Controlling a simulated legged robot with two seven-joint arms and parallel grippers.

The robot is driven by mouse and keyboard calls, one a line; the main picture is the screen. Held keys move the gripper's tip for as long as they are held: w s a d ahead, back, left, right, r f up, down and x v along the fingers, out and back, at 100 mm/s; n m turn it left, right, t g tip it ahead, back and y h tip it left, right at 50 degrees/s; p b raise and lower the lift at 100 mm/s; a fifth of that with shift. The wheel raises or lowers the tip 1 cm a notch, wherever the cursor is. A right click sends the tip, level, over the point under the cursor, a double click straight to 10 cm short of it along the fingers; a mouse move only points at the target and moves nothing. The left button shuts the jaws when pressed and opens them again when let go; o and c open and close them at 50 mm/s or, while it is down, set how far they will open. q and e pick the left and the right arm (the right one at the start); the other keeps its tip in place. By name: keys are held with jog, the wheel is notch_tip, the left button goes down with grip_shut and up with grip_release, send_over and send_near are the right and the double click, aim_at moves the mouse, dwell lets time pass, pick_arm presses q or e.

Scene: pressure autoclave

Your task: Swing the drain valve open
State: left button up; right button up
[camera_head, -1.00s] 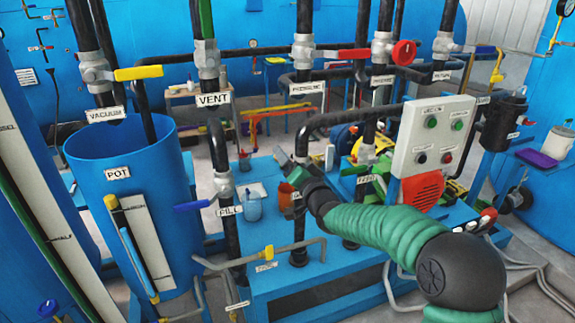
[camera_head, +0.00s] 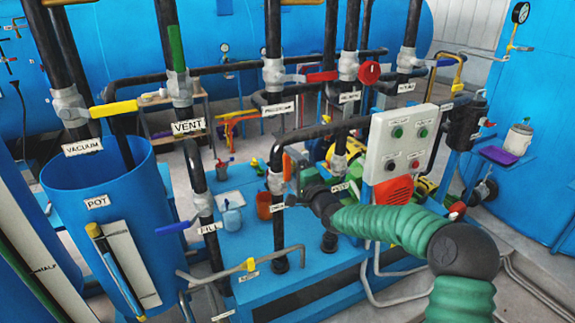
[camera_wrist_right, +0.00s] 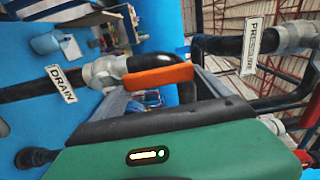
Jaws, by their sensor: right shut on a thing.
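The drain valve has an orange handle (camera_wrist_right: 158,77) and a pale metal body (camera_wrist_right: 101,73) on a black pipe, beside a DRAIN label (camera_wrist_right: 62,84), in the right wrist view. In the head view the valve body (camera_head: 276,183) stands on a vertical pipe left of my right gripper (camera_head: 294,172), with the orange handle (camera_head: 287,166) partly hidden. My right gripper is shut on the orange handle, which lies across between its grey fingers in the wrist view. My left gripper is not in view.
A control box (camera_head: 398,145) stands right of the drain pipe, near my right arm. The FILL valve's blue handle (camera_head: 174,228) and a blue pot (camera_head: 150,205) are to the left. A red-handled valve (camera_head: 320,77) is above. Cups stand on the blue platform (camera_head: 235,270).

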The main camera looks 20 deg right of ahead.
jog(key=shift+d+r+m, duration=0.2)
jog(key=shift+r+m, duration=0.1)
jog(key=shift+r, duration=0.1)
jog(key=o, duration=1.9)
jog(key=s, duration=1)
jog(key=s+f, duration=0.1)
jog(key=s, duration=0.5)
jog(key=shift+d, duration=0.25)
